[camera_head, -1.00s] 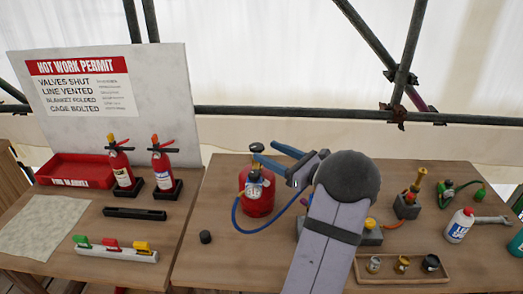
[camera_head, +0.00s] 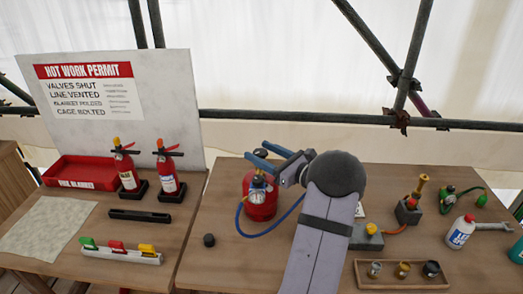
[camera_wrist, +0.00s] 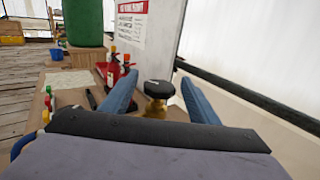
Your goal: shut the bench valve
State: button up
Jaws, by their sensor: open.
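A red gas bottle (camera_head: 260,202) stands at the left of the main bench, with a gauge (camera_head: 258,182) on its front. Its black valve knob (camera_wrist: 158,88) sits on a brass stem in the wrist view; the knob (camera_head: 260,153) also shows in the head view. My gripper (camera_head: 254,149) has blue fingers, open, on either side of the knob. In the wrist view my gripper (camera_wrist: 157,77) shows gaps on both sides of the knob. A grey block with a yellow knob (camera_head: 371,228) stands right of my arm, partly hidden. I cannot tell which is called the bench valve.
A blue hose (camera_head: 270,233) curves from the bottle behind my arm. Two red extinguishers (camera_head: 167,176), a red tray (camera_head: 85,170) and a permit board (camera_head: 175,100) stand left. A wooden tray (camera_head: 403,284) with small cups and a white bottle (camera_head: 460,232) stand right.

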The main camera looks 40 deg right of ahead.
jog(key=shift+w, duration=0.15)
jog(key=shift+c, duration=0.2)
jog(key=c, duration=1)
jog(key=shift+h+b, duration=0.35)
jog(key=shift+h, duration=0.05)
jog(key=shift+m+h+b, duration=0.45)
jog(key=shift+m+h, duration=0.25)
